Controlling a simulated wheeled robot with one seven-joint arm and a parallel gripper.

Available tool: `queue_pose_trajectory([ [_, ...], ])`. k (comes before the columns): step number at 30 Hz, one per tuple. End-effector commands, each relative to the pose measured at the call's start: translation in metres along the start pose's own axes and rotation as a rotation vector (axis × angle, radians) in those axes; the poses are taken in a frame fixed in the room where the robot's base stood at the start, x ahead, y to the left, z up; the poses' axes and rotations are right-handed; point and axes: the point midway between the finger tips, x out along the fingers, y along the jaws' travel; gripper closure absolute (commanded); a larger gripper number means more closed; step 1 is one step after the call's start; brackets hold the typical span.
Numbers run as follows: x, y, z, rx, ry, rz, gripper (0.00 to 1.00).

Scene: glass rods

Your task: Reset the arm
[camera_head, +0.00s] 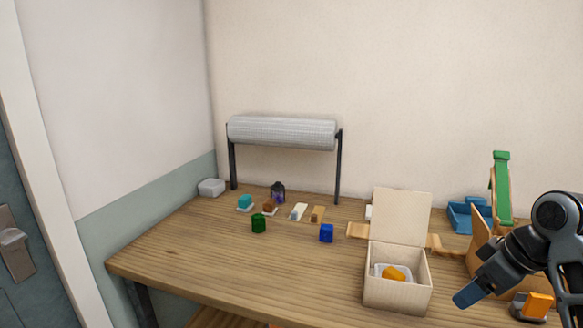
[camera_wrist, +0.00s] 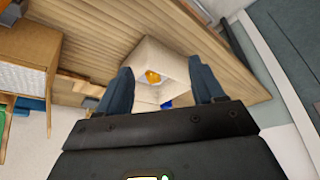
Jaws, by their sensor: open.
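My gripper (camera_head: 468,294) hangs at the right of the head view, above the front right of the table, to the right of the open wooden box. In the wrist view the two dark blue fingers of my gripper (camera_wrist: 163,78) stand wide apart with nothing between them. The pale wooden box (camera_head: 393,296) has its lid up and holds a white dish with an orange item (camera_head: 396,273). In the wrist view the box (camera_wrist: 178,66) and the orange item (camera_wrist: 153,76) lie beyond the fingers, apart from them.
A roll on a stand (camera_head: 282,132) is at the back. The table's left front is clear.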

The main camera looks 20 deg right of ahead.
Motion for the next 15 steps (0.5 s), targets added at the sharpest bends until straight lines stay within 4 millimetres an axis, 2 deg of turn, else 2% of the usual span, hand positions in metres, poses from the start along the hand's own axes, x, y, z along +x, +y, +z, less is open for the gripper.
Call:
queue_pose_trajectory([
  [8, 0.023, -0.025, -0.009, 0.026, 0.069, -0.009, 0.32],
  [15, 0.05, -0.059, -0.017, 0.072, 0.16, -0.017, 0.32],
])
